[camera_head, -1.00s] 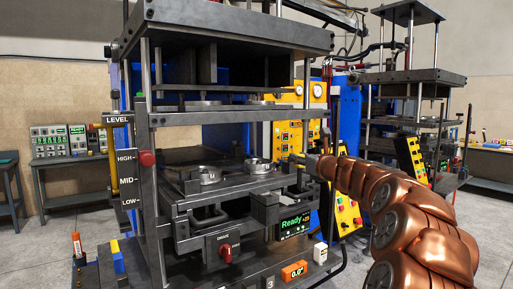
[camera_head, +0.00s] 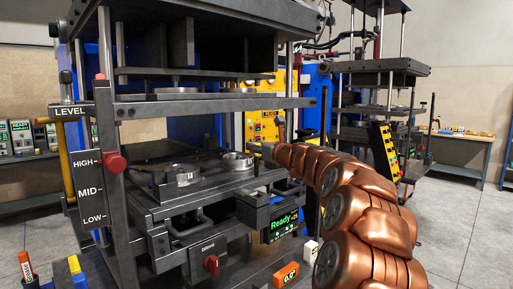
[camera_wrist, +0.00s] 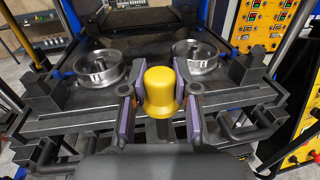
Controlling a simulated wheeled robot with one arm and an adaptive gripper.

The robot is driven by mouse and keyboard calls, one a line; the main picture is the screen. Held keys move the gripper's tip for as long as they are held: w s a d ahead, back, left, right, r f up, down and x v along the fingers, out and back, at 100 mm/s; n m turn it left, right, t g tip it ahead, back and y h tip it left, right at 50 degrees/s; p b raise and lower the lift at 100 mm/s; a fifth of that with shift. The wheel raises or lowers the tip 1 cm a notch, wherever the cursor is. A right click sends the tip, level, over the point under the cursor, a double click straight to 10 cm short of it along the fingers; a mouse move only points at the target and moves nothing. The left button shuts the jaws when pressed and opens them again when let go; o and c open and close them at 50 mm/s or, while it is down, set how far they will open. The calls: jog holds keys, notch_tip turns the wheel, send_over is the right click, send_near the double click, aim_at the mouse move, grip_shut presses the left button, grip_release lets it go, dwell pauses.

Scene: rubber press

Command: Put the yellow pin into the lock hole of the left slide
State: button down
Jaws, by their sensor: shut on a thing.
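The yellow pin (camera_wrist: 160,92) has a rounded head and stands between the purple-padded fingers of my gripper (camera_wrist: 160,112) in the wrist view. My gripper is shut on it, in front of the press. Beyond it are two dark slide plates, each bearing a round metal mold: the left mold (camera_wrist: 99,68) and the right mold (camera_wrist: 195,56). In the head view the left mold (camera_head: 183,174) and right mold (camera_head: 237,163) sit inside the press. My gripper also shows there (camera_head: 262,150), just right of the right mold. I cannot make out the lock hole or the pin's lower end.
Press posts (camera_head: 106,150) and an upper plate (camera_head: 205,105) frame the slides. A Ready display (camera_head: 283,224) and a red drive knob (camera_head: 211,264) are below. A yellow control panel (camera_wrist: 262,25) stands at the right of the wrist view. A second press (camera_head: 375,90) is behind.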

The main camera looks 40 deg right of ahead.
aim_at(257, 162)
jog(key=shift+f+b, duration=2.65)
jog(key=shift+b, duration=0.2)
jog(key=shift+f+b, duration=1.65)
jog(key=shift+f, duration=1.05)
jog(key=shift+f+b, duration=0.6)
jog(key=shift+f, duration=0.55)
jog(key=c, duration=0.8)
grip_release()
jog(key=shift+s, duration=0.15)
jog(key=s+a, duration=0.2)
jog(key=s, duration=0.9)
jog(key=shift+s, duration=0.35)
